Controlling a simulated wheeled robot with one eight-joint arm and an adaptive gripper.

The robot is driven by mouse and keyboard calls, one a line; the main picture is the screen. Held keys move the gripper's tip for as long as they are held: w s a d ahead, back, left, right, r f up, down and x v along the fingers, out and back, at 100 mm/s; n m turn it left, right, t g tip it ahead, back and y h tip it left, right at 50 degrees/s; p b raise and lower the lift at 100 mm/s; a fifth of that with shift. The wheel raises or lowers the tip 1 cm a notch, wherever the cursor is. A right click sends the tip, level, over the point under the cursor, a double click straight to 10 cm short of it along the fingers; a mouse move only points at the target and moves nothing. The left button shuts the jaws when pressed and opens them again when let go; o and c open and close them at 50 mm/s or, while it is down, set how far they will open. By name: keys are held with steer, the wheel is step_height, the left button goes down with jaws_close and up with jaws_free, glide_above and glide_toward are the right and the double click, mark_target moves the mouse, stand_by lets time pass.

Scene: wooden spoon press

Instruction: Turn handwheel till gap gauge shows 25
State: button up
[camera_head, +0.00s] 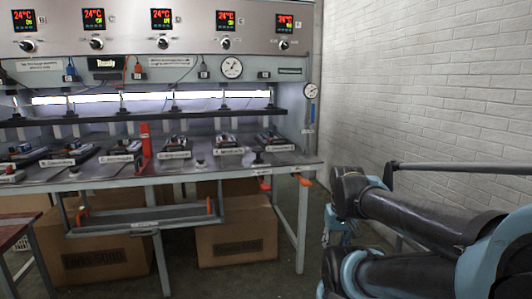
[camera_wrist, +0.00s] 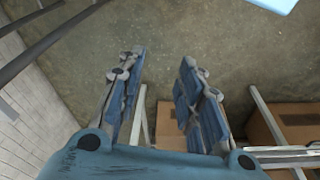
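The spoon press (camera_head: 200,122) is a grey metal bench with several stations in a row, at left and centre in the head view. A round white dial (camera_head: 231,67) is on its upper panel, and a smaller dial (camera_head: 310,90) is on its right post. Their readings are too small to tell, and I cannot tell which is the gap gauge. I cannot make out a handwheel for certain. My gripper (camera_wrist: 163,58) is open and empty in the wrist view, pointing over the bare floor, with the press legs at the lower right.
Temperature displays (camera_head: 161,18) read 24°C along the top. A red upright part (camera_head: 144,150) and orange handles (camera_head: 266,182) stand out at the bench. Cardboard boxes (camera_head: 237,249) lie beneath it. A white brick wall (camera_head: 430,80) bounds the right side.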

steer(key=o, duration=0.5)
steer(key=shift+s+r, duration=0.2)
steer(key=o, duration=0.3)
steer(key=w+a+r+n+t+y, duration=0.1)
steer(key=w+a+r, duration=0.2)
steer(key=w, duration=0.4)
steer(key=w+a+r+n+t+y, duration=0.2)
steer(key=w+a+r, duration=0.2)
steer(key=w+r, duration=0.2)
steer(key=w+a+r+n+t+y, duration=0.1)
steer(key=w+a+r, duration=0.3)
steer(key=w, duration=0.4)
steer(key=shift+w+a+r+t+y, duration=0.2)
steer(key=shift+w+t+y, duration=0.1)
steer(key=shift+t, duration=0.2)
steer(key=shift+o, duration=0.2)
steer(key=w+a+r+n+t+y, duration=0.1)
steer(key=w+a+r, duration=0.15)
steer(key=w, duration=0.25)
steer(key=w+a+r+t+y, duration=0.1)
steer(key=w+a+r+t, duration=0.1)
steer(key=w+r, duration=0.3)
steer(key=w+a+r+n+t, duration=0.1)
steer(key=w+a+r, duration=0.1)
steer(key=w, duration=0.4)
glide_toward(259, 150)
steer(key=x, duration=0.9)
steer(key=shift+w, duration=0.2)
steer(key=c, duration=0.9)
